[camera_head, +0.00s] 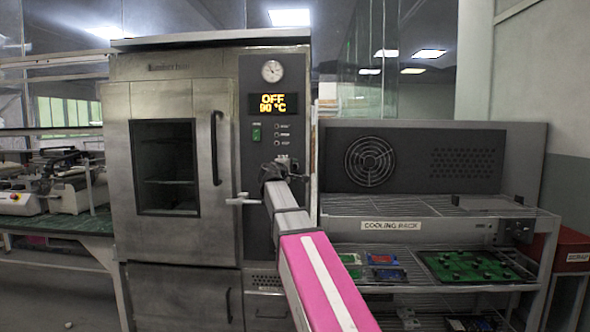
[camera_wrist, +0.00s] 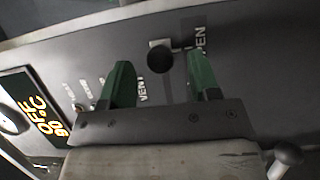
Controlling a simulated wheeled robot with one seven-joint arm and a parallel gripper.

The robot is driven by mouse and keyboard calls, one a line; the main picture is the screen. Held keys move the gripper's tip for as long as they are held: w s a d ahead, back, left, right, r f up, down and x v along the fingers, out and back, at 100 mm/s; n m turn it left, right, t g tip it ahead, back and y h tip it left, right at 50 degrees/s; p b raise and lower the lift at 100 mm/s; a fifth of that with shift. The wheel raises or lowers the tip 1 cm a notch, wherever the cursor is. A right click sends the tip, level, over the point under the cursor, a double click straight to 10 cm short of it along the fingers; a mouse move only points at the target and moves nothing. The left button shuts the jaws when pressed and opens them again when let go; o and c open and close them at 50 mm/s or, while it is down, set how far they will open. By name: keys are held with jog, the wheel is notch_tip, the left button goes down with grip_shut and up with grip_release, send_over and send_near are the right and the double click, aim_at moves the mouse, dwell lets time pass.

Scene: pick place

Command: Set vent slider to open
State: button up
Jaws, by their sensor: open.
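The vent slider's dark round knob (camera_wrist: 160,59) shows in the wrist view between the tips of two green fingers. My gripper (camera_wrist: 159,66) is open, one finger on each side of the knob; whether either touches it I cannot tell. The VENT label (camera_wrist: 142,89) is beside the left finger. The OPEN label (camera_wrist: 199,40) is beyond the right finger, to the right of the knob. In the head view my gripper (camera_head: 274,171) is at the oven's control panel (camera_head: 258,140), and my arm hides most of the vent slider.
The steel oven (camera_head: 174,255) has a vertical door handle (camera_head: 215,148), and a pale lever (camera_head: 242,199) sticks out left of my arm. Its display (camera_head: 273,103) reads OFF, 90 °C. A cooling rack (camera_head: 430,207) with boards stands close on the right.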

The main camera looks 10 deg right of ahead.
jog(key=v, duration=0.7)
jog(key=shift+s, duration=0.15)
jog(key=s+d+f+m+g+y, duration=0.1)
jog(key=s+f+m+g+y, duration=0.15)
jog(key=f, duration=1.35)
jog(key=s+d+f+m+g+y, duration=0.1)
jog(key=s+f+m+g+y, duration=0.2)
jog(key=f, duration=1.3)
jog(key=s+a+f+m+g+y, duration=0.2)
jog(key=s+f+g+y, duration=0.1)
jog(key=s+f, duration=0.7)
jog(key=s+a+f+m+g+y, duration=0.2)
jog(key=s+f+g, duration=0.3)
jog(key=s+f, duration=0.5)
notch_tip(320, 180, down, 5)
jog(key=shift+s+a+r+y, duration=0.2)
jog(key=shift+s+a+y, duration=0.2)
jog(key=shift+a+y, duration=0.2)
jog(key=shift+o, duration=0.3)
